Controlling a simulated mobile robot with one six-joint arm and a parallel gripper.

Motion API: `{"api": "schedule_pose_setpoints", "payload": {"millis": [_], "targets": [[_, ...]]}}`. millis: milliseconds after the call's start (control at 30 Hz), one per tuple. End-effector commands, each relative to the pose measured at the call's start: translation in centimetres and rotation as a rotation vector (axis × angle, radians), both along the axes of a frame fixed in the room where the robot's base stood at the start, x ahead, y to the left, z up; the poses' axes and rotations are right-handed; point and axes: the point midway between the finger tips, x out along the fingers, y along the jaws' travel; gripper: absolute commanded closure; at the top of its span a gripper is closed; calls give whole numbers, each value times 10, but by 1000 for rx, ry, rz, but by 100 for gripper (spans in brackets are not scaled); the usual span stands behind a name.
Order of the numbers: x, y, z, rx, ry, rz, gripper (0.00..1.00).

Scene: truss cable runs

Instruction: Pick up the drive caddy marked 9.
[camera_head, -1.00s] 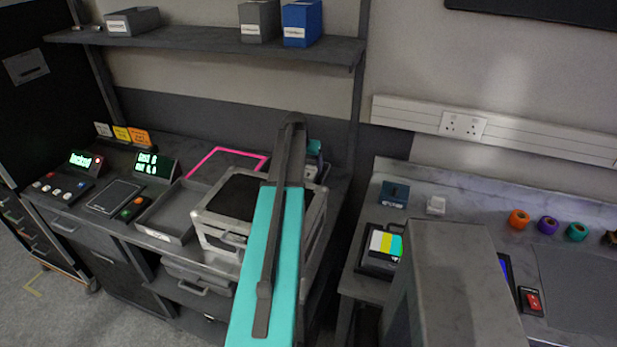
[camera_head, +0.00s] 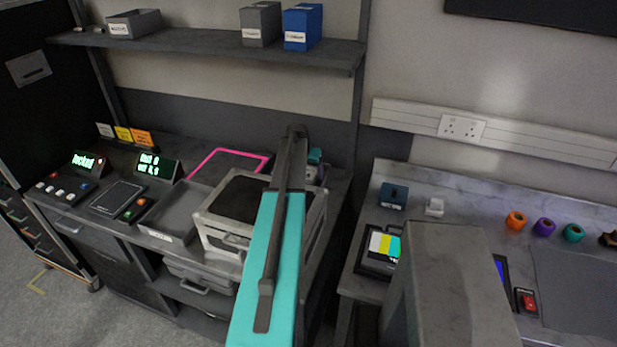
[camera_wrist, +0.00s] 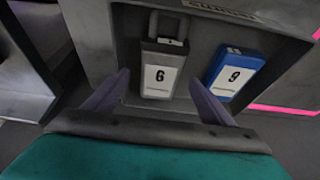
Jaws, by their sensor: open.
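The drive caddy marked 9 (camera_wrist: 233,74) is blue with a white label. In the wrist view it sits in a grey bay (camera_wrist: 202,33), right of a grey caddy marked 6 (camera_wrist: 160,77). My gripper (camera_wrist: 160,85) is open and empty. Its two fingers point towards the bay, with the grey caddy between them in the picture. The blue caddy lies beyond the right finger, and I see no contact with it. In the head view my teal arm covers part of the bench, and neither the caddies nor the fingertips can be made out.
A grey case (camera_head: 217,226) stands on the bench beside an open grey tray (camera_head: 172,222). A pink outline (camera_head: 228,152) lies behind. A shelf (camera_head: 210,43) with bins hangs above. A second bench with coloured rings (camera_head: 545,227) stands at the right.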

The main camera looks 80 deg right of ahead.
Motion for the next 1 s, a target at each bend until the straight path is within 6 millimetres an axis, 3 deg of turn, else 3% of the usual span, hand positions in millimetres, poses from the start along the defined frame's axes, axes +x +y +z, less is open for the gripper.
{"api": "schedule_pose_setpoints", "payload": {"millis": [300, 867, 1000], "targets": [[-2, -9, -20, -1, 0, -1, 23], [-3, -9, -21, -1, 0, -1, 23], [-3, -9, -21, -1, 0, -1, 45]]}}
